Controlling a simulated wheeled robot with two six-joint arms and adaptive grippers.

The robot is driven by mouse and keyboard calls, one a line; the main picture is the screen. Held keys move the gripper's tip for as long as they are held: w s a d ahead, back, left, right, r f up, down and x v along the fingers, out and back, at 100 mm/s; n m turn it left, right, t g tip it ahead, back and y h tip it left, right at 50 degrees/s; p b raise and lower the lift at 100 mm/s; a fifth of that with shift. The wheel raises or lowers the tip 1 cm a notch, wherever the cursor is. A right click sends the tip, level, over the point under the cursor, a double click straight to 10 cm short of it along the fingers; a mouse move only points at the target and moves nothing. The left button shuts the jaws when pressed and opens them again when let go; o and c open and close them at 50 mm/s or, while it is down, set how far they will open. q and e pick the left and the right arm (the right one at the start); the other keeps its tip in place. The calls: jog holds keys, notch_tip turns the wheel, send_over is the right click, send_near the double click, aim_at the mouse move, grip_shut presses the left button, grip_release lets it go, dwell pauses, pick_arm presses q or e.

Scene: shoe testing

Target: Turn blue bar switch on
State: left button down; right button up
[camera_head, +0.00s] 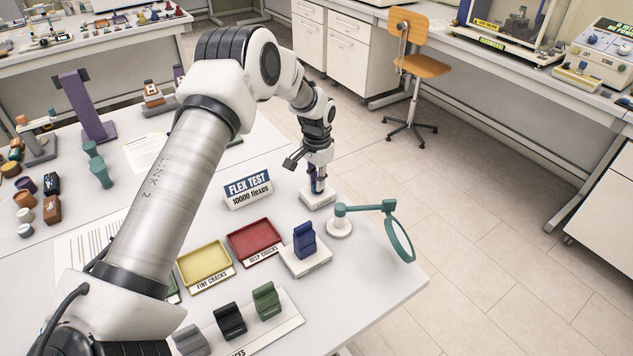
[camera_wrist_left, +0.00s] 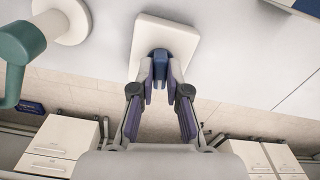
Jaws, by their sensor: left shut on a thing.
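The blue bar switch (camera_wrist_left: 158,55) shows as a small blue bar on a white square base (camera_wrist_left: 178,30) in the wrist view. In the head view the white base (camera_head: 309,200) stands near the table's far right edge, with the bar mostly hidden by the fingers. My left gripper (camera_head: 317,186) reaches down over it from above. In the wrist view its two fingertips (camera_wrist_left: 160,72) are closed on either side of the blue bar. The bar's exact tilt is hard to tell. My right gripper is not in view.
A green-armed magnifier (camera_head: 398,238) stands close beside the switch. A blue piece on a white block (camera_head: 304,262), a red tray (camera_head: 256,242), a yellow tray (camera_head: 206,265) and a "FLEX TEST" sign (camera_head: 248,189) are nearby. The table edge is just beyond the switch.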

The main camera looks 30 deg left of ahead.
pick_arm(q)
jog(key=shift+s+f+m, duration=0.1)
jog(key=shift+f+m, duration=0.2)
jog(key=shift+m, duration=0.9)
jog(key=c, duration=1.2)
grip_release()
jog(key=shift+o, duration=0.2)
jog(key=shift+w+d, duration=0.1)
jog(key=shift+w, duration=0.15)
notch_tip(320, 180, up, 12)
jog(key=shift+r, duration=0.1)
